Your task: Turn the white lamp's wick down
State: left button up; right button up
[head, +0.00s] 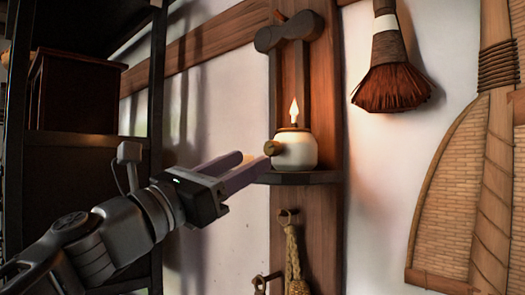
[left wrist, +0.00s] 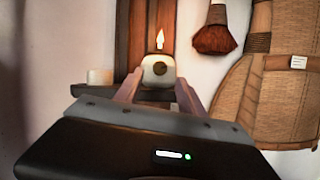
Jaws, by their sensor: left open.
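The white lamp (head: 300,152) stands upright on a small dark shelf (head: 305,178) on a wooden post, with a lit flame (head: 294,111) above it. Its round brown wick knob (head: 273,148) sticks out to the left in the head view. My left gripper (head: 254,162) points at the lamp from the left, its fingertips just short of the knob. In the left wrist view, the open fingers (left wrist: 158,84) frame the lamp (left wrist: 151,75), and the knob (left wrist: 160,68) faces me between them. I see nothing held. My right gripper is not in view.
A brush (head: 392,85) and a large woven fan-like piece (head: 450,190) hang to the right. Rope (head: 292,250) hangs below the shelf. A dark rack (head: 85,165) stands left. A pale cylinder (left wrist: 100,76) sits left of the lamp in the wrist view.

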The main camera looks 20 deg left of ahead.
aim_at(268, 151)
pick_arm(q)
jog(key=p+x, duration=0.1)
jog(key=x, duration=0.4)
grip_shut()
dwell(0.4)
